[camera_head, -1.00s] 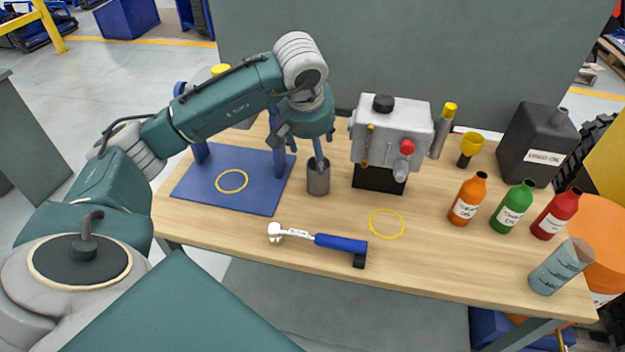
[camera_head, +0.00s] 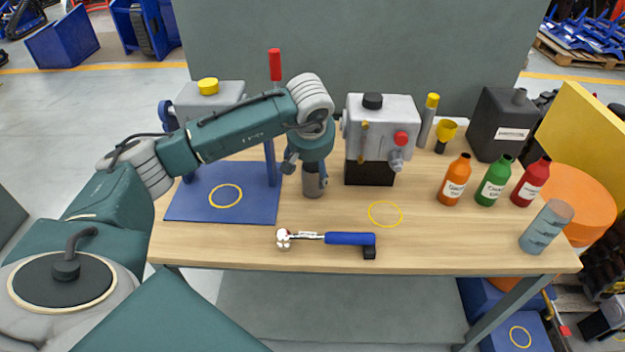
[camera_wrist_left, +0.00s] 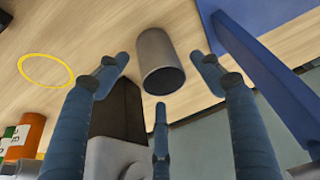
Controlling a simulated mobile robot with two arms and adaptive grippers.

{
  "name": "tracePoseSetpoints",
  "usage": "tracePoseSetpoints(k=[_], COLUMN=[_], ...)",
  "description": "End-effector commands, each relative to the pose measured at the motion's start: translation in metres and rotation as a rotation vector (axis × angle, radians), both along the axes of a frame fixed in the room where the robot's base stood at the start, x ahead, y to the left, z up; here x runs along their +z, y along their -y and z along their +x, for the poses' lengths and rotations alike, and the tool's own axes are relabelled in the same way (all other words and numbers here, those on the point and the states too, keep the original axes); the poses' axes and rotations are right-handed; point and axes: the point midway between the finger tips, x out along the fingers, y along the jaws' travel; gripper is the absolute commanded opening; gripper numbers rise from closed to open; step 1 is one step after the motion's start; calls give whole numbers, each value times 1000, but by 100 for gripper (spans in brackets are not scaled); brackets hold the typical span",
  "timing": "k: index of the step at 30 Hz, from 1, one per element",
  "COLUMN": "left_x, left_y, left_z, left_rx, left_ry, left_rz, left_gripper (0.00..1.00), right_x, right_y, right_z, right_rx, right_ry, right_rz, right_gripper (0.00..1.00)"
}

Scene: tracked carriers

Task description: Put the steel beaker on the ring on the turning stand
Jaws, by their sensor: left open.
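The steel beaker (camera_head: 312,187) is a plain grey cylinder standing upright on the wooden table, right of the blue stand. My left gripper (camera_head: 307,172) is over it from above, with its fingers open around the upper part. In the left wrist view the beaker (camera_wrist_left: 162,62) sits between the spread blue fingers (camera_wrist_left: 160,85), with gaps on both sides. The blue stand (camera_head: 257,212) has a flat plate with uprights, and a yellow ring (camera_head: 226,205) is marked on the plate. The ring is empty. My right gripper is not in view.
A grey machine (camera_head: 381,122) on a black base stands close right of the beaker. A blue-handled tool (camera_head: 349,239) lies in front. Another yellow ring (camera_head: 385,227) is on the bare table. Several bottles and a tilted blue-grey cylinder (camera_head: 546,227) stand to the right.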

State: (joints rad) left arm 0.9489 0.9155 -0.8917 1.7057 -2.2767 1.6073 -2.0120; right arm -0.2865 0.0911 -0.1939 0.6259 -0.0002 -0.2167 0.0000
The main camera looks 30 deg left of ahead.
Motion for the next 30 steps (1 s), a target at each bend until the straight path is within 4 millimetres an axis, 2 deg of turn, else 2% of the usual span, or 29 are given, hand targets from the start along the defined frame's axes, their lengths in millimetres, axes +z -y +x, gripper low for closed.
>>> tracePoseSetpoints(k=[3, 8, 17, 24, 28, 29, 30], left_x=[-19, -37, -43, -42, -42, -42, -42], left_y=[-3, -7, -9, -9, -9, -9, -9], left_z=[5, 12, 15, 14, 15, 15, 15], left_rx=[1, 0, -1, -1, -1, -1, -1], left_ry=[-5, -3, 0, 0, 0, 0, 0], left_rz=[-1, -1, 0, 0, 0, 0, 0], left_gripper=[67, 67, 67, 22, 22, 18, 18], right_x=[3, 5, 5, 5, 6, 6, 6], right_y=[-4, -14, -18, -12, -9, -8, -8], right_z=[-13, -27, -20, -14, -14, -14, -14], right_rx=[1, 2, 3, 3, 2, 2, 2], right_ry=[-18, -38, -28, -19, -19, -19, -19], right_rz=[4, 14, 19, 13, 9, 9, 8], right_gripper=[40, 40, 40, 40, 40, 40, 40])
